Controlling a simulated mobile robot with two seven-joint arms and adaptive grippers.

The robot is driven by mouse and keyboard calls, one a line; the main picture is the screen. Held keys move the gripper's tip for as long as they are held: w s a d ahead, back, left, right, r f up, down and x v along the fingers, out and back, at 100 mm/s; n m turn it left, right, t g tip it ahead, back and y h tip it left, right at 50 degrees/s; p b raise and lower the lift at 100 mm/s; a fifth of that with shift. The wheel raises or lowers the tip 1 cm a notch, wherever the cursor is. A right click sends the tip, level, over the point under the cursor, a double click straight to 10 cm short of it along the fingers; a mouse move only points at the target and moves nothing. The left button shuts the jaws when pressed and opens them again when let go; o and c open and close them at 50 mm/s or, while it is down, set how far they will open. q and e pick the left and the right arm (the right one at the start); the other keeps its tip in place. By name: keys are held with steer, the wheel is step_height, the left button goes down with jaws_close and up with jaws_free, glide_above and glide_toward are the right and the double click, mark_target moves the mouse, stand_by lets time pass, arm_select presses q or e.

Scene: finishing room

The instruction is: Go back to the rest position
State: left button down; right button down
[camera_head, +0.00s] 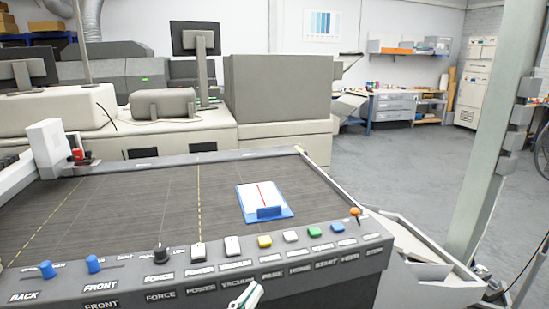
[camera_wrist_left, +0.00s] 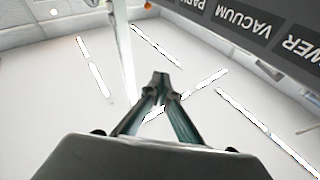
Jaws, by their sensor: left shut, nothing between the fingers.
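My left gripper (camera_head: 247,294) shows at the bottom edge of the head view, just in front of the machine's control panel (camera_head: 190,272). In the left wrist view my left gripper (camera_wrist_left: 160,78) has its fingertips together with nothing between them. The panel's lettered edge, with the word VACUUM, shows upside down at the top right of the wrist view, apart from the fingers. My right gripper is in neither view.
The panel carries blue knobs, a black knob (camera_head: 160,253) and a row of coloured buttons. A blue holder with a white sheet (camera_head: 258,196) lies on the dark cutting bed (camera_head: 130,215). A grey post (camera_head: 497,150) stands at right. Open floor (camera_head: 400,175) lies beyond.

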arm_select(q)
steer(key=s+a+f+n+g+y, duration=0.15)
steer(key=a+f+y, duration=0.25)
steer(key=f, duration=0.5)
steer(key=s+a+f+n+g+y, duration=0.1)
steer(key=a+f+n+y, duration=0.2)
steer(key=f, duration=0.5)
steer(key=s+a+f+g+y, duration=0.2)
steer(key=s+a+f, duration=0.2)
steer(key=s+f, duration=0.2)
steer(key=s+a+f+g+y, duration=0.1)
steer(key=s+a+f+g, duration=0.1)
steer(key=s+a+f, duration=0.2)
steer(key=s+f, duration=0.3)
steer(key=f, duration=0.4)
steer(key=shift+a+g+y, duration=0.25)
steer(key=shift+g+y, duration=0.1)
steer(key=shift+y, duration=0.05)
